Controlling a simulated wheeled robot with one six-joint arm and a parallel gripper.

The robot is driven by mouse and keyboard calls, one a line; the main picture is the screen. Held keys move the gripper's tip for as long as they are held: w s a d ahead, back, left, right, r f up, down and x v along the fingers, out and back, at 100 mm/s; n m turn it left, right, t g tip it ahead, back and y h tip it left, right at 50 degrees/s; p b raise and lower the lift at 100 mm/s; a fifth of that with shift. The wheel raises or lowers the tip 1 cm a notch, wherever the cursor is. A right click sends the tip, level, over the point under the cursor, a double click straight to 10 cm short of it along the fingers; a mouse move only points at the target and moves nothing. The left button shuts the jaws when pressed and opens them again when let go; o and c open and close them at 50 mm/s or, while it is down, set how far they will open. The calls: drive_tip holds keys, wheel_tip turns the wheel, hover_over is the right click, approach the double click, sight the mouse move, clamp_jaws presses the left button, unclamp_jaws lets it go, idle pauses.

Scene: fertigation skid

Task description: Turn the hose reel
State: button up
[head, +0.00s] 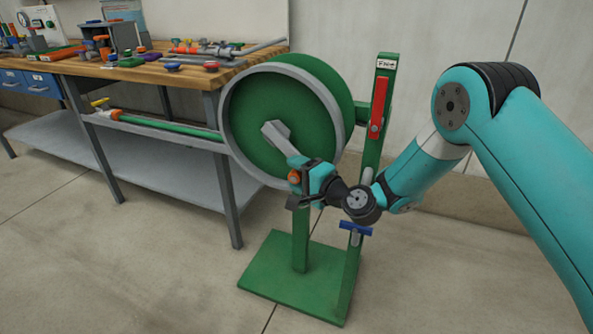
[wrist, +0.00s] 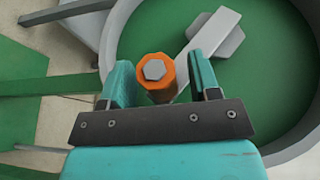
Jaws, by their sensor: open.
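The hose reel (head: 251,106) is a green drum with a grey rim on a green stand with a flat base. A grey crank arm (head: 283,139) runs from its hub down and right to an orange handle (head: 294,177). My gripper (head: 304,190) is at the handle, below and right of the hub. In the wrist view the orange handle (wrist: 155,79) with its grey hex end lies between the two teal fingers of my gripper (wrist: 160,85). The fingers are open, with a visible gap to the handle on the right side. The crank arm also shows in the wrist view (wrist: 205,40).
The stand's post (head: 375,135) carries a red lever (head: 377,115), a small label and a blue T-handle (head: 355,228). A workbench (head: 190,68) with several tools stands left of the reel. A green hose (head: 170,128) runs along its front. The floor in front is clear.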

drive_tip(key=shift+a, duration=0.1)
clamp_jaws()
drive_tip(key=shift+r, duration=0.15)
